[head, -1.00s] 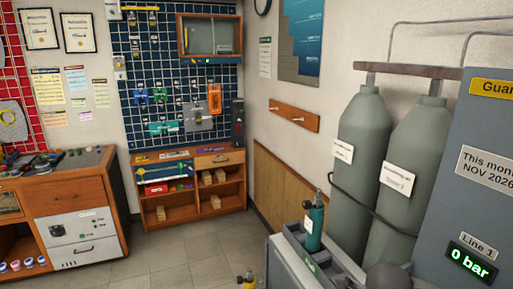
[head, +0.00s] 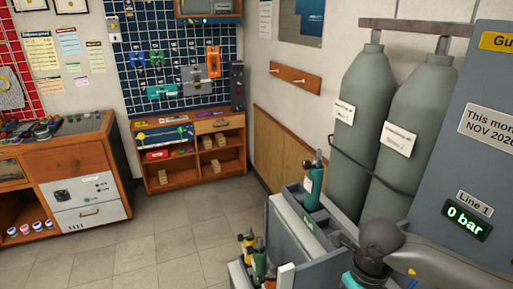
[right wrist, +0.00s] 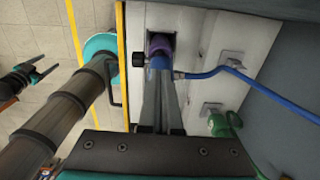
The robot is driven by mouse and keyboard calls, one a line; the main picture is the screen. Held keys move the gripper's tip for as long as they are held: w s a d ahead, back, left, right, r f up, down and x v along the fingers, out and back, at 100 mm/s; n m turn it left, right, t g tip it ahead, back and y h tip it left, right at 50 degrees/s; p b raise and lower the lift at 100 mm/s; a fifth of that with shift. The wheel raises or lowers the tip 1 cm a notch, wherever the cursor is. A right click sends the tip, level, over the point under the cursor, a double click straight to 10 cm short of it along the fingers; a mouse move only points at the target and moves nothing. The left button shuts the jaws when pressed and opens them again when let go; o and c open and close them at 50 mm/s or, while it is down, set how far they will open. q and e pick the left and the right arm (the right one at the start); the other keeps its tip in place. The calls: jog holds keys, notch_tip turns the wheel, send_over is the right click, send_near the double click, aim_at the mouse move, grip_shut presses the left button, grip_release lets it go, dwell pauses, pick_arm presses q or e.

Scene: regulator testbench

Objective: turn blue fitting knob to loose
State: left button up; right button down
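In the right wrist view, a blue fitting (right wrist: 160,62) sits below a purple ring at a dark opening in a white panel (right wrist: 205,45). A small black knob (right wrist: 138,59) sticks out on its left. A thin blue hose (right wrist: 205,74) leads off to its right. My right gripper (right wrist: 161,76) reaches up to the blue fitting, its two grey fingers close together with their tips at it. I cannot tell whether they grip it. The fitting and this gripper do not show in the head view. My left gripper is not in view.
A green fitting (right wrist: 219,125) is on the panel's lower right. In the head view, a grey cabinet (head: 455,150) reads 0 bar. Two tall gas cylinders (head: 362,90) stand behind. The floor (head: 170,245) at the left is clear.

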jog(key=shift+w+a, duration=0.1)
jog(key=shift+a, duration=0.05)
dwell(0.4)
notch_tip(320, 180, up, 6)
jog(key=p, duration=0.4)
jog(key=shift+w, duration=0.15)
jog(key=shift+a, duration=0.1)
